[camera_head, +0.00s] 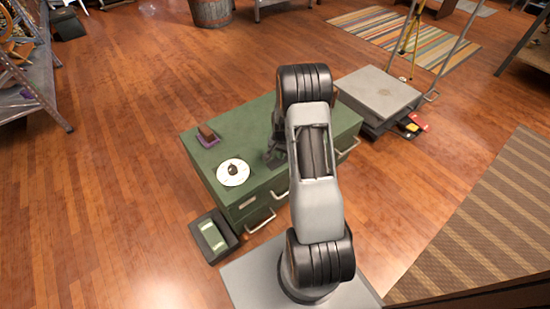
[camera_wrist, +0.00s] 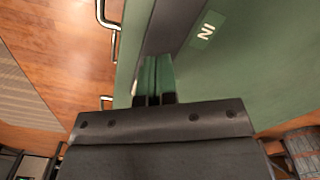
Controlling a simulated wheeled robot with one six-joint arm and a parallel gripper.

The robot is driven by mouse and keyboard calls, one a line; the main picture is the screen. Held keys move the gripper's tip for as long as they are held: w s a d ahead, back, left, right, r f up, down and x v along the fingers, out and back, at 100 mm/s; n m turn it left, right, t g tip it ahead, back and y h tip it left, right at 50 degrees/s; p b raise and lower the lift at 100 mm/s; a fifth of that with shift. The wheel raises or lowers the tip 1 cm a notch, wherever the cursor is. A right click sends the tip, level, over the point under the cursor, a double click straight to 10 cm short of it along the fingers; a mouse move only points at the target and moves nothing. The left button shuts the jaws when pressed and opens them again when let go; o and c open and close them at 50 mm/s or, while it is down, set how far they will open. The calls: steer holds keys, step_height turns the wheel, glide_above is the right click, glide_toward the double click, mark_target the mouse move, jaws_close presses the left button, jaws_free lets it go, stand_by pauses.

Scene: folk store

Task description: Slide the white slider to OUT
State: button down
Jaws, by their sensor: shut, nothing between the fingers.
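In the wrist view, a dark track (camera_wrist: 168,28) runs along the green cabinet top (camera_wrist: 245,75), beside a green label (camera_wrist: 207,31) reading "IN", turned on its side. My gripper (camera_wrist: 154,100) is shut and empty; its short dark fingertips point at the green surface near the lower end of the track. I cannot make out the white slider for certain in either view; the gripper may hide it. No OUT label shows. In the head view, my gripper (camera_head: 273,156) is low over the green cabinet (camera_head: 245,132), partly hidden by my arm. Contact with the top cannot be told.
A white disc (camera_head: 233,172) with a dark knob and a brown block (camera_head: 207,134) on a purple base sit on the cabinet's left part. Metal handles (camera_head: 260,222) stick out from its front. A black bin (camera_head: 212,237) stands front left, a grey cabinet (camera_head: 378,92) to the right.

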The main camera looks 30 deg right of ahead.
steer(key=shift+a+r, duration=0.1)
steer(key=shift+a, duration=0.35)
step_height(320, 180, up, 9)
steer(key=p, duration=0.6)
steer(key=shift+p, duration=0.35)
